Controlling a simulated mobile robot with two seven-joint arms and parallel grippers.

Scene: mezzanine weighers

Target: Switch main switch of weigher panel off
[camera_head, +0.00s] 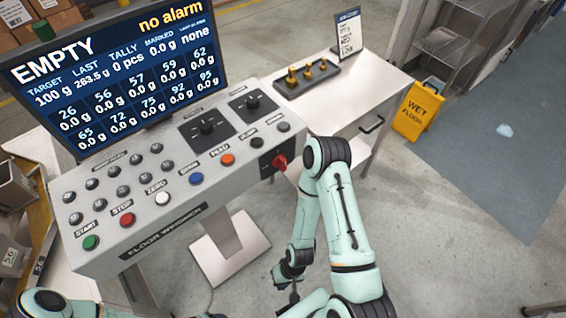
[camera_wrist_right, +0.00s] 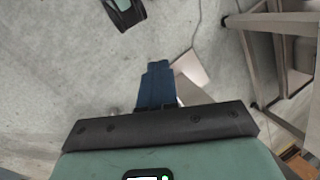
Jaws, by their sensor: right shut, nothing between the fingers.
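The weigher panel (camera_head: 165,215) is a grey console labelled as a floor weigher, with a screen (camera_head: 110,75) reading EMPTY and "no alarm". Its main switch appears to be the red rotary knob (camera_head: 280,161) on a dark plate at the panel's right end; its exact setting is too small to read. My right arm is folded to the right of the knob. My right gripper (camera_head: 293,297) hangs low, below and apart from the panel, partly hidden by my arm. In the right wrist view its blue fingers (camera_wrist_right: 157,72) are shut and empty above the floor. My left gripper is out of view.
The panel also carries green, red, white, blue and orange buttons and two black dials (camera_head: 207,127). A side table (camera_head: 350,100) holds a tray of brass weights (camera_head: 307,75) and a small sign (camera_head: 348,38). A yellow wet-floor sign (camera_head: 417,110) stands on the floor.

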